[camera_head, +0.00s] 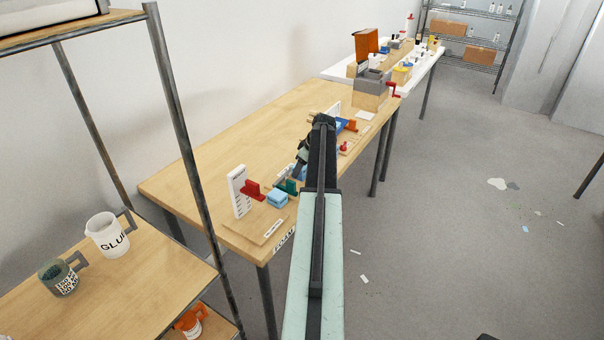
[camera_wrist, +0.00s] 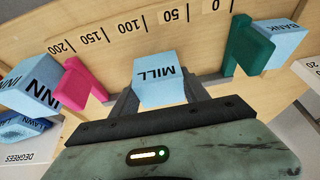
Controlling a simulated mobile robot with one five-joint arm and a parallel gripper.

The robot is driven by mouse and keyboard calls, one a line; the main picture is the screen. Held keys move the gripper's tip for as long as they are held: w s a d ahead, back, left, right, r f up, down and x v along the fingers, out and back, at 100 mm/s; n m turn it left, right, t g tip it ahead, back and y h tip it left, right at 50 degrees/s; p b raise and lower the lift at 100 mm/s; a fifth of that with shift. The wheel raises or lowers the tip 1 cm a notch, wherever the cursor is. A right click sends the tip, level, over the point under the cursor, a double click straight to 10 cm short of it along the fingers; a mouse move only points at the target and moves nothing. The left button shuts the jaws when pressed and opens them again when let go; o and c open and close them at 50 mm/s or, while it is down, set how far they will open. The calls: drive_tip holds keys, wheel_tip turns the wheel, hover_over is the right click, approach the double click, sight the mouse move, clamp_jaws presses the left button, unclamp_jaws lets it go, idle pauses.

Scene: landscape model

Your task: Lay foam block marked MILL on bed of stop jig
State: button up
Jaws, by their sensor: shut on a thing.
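The foam block marked MILL (camera_wrist: 160,82) is light blue and sits between the jaws of my gripper (camera_wrist: 160,90), which is shut on it. Its lettering reads upside down in the wrist view. Behind it is a pale wooden surface (camera_wrist: 130,38) with a scale from 0 to 200. A pink bracket (camera_wrist: 83,80) stands left of the block and a green bracket (camera_wrist: 247,48) right of it, both apart from it. In the head view my gripper (camera_head: 302,160) is over the near table; the arm hides part of this area. I cannot tell which fixture is the stop jig.
Blue blocks marked INN (camera_wrist: 30,85) and BANK (camera_wrist: 280,42) flank the brackets. On the table (camera_head: 195,170) stand a white scale board (camera_head: 238,190), a red stop (camera_head: 252,190) and a light blue block (camera_head: 278,198). A shelf with mugs (camera_head: 108,235) is at left.

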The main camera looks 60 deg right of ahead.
drive_tip(key=shift+f, duration=0.1)
drive_tip(key=o, duration=1.4)
drive_tip(key=shift+s+r+p, duration=0.15)
drive_tip(key=shift+r+p, duration=0.35)
drive_tip(key=shift+r, duration=0.2)
drive_tip(key=p+v, duration=1)
drive_tip(key=v, duration=0.1)
drive_tip(key=shift+s, duration=0.1)
